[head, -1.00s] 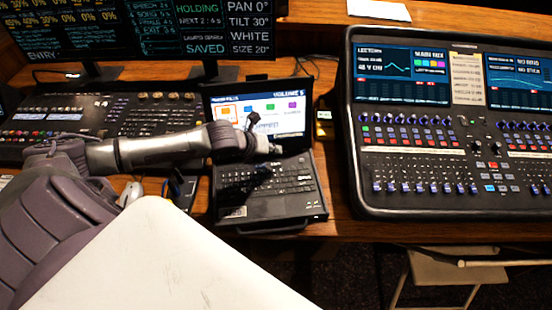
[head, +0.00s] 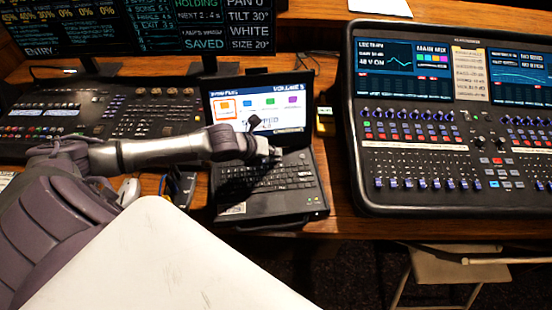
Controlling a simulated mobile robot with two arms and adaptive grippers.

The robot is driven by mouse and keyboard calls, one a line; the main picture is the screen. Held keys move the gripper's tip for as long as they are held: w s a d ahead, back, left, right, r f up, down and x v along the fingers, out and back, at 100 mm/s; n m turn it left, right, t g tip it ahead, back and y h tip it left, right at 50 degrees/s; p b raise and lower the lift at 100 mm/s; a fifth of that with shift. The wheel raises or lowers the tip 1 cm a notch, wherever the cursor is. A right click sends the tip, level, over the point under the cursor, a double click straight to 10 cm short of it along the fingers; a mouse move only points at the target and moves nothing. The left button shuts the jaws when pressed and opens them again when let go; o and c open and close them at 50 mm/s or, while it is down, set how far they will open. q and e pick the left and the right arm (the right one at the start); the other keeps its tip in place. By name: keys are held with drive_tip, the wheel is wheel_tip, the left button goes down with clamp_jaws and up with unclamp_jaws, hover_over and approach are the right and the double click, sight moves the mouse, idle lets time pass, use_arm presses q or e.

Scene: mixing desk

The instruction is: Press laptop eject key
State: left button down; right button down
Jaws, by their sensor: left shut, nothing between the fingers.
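The open black laptop (head: 300,205) stands on the desk in the middle of the head view. Its lit screen (head: 290,105) shows a row of coloured icons, the orange one framed, under the word "VOLUMES". My left gripper (head: 260,167) is over the upper part of the keyboard, close below the screen, shut and empty. Its dark fingers blend with the black keys, so I cannot tell whether they touch a key. My left wrist crosses the lower left of the screen and hides some keys. I cannot make out the eject key. My right gripper is not in view.
A lighting desk (head: 150,112) and monitors (head: 210,25) are behind on the left. A white mouse (head: 128,190) lies near my forearm.

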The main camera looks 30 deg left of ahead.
sight(274, 161)
use_arm(q)
drive_tip(key=shift+f, duration=0.1)
idle(0.7)
drive_tip(key=shift+f, duration=0.3)
drive_tip(key=shift+f, duration=0.3)
idle(0.8)
drive_tip(key=shift+r+p, duration=0.7)
drive_tip(key=shift+r, duration=0.05)
wheel_tip(274, 161, up, 5)
drive_tip(key=p, duration=0.5)
idle(0.3)
